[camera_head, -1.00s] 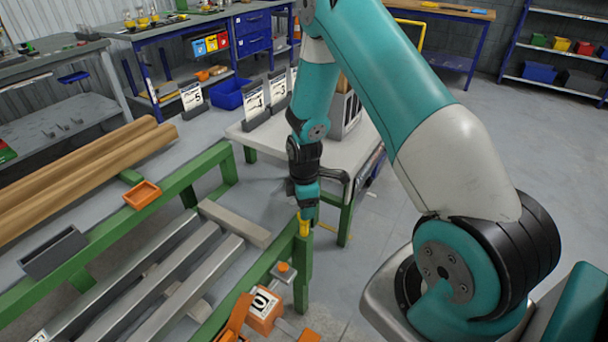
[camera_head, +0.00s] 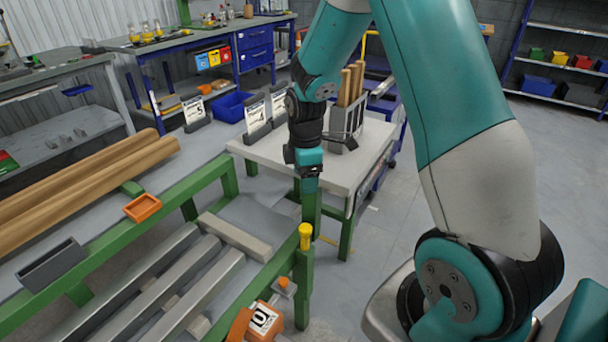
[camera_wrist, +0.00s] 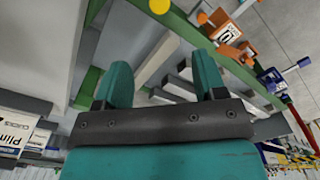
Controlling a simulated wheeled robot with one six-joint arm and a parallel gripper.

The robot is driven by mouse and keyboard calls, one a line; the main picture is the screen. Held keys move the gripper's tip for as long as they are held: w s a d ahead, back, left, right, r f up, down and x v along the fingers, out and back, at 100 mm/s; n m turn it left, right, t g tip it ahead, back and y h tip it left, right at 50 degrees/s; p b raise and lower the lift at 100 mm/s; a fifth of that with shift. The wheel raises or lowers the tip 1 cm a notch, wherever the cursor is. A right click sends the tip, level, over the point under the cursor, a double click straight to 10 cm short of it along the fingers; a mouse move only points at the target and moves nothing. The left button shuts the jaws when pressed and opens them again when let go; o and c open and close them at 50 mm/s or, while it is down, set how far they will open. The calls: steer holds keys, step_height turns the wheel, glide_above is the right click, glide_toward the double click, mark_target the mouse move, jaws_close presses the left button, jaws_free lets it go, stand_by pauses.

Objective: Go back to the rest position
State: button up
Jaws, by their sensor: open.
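My gripper (camera_head: 309,174) hangs in the air near the front edge of the white-topped table, pointing down. In the wrist view my gripper (camera_wrist: 163,80) shows two teal fingers spread apart with nothing between them. A yellow cap (camera_head: 305,232) sits on top of a green post, below my gripper and clear of it. The yellow cap also shows at the top edge of the wrist view (camera_wrist: 160,5).
An orange tray (camera_head: 142,208) and grey tray (camera_head: 52,264) sit on the frame.

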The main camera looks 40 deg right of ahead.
steer(key=s+a+r+m+y, duration=0.1)
steer(key=s+a+r+m, duration=0.1)
steer(key=s+a+r, duration=0.35)
steer(key=s+a+r+m+y, duration=0.1)
steer(key=s+a+r, duration=0.1)
steer(key=a+r, duration=0.55)
steer(key=s+a+r+m+y, duration=0.1)
steer(key=s+a+r, duration=0.1)
steer(key=s+a, duration=0.2)
steer(key=s+a+r+m+y, duration=0.1)
steer(key=s+a, duration=0.4)
steer(key=s, duration=0.5)
steer(key=shift+s+a+r+m, duration=0.25)
steer(key=shift+r+m, duration=0.25)
steer(key=shift+r, duration=0.25)
steer(key=shift+w, duration=0.1)
steer(key=shift+c, duration=0.2)
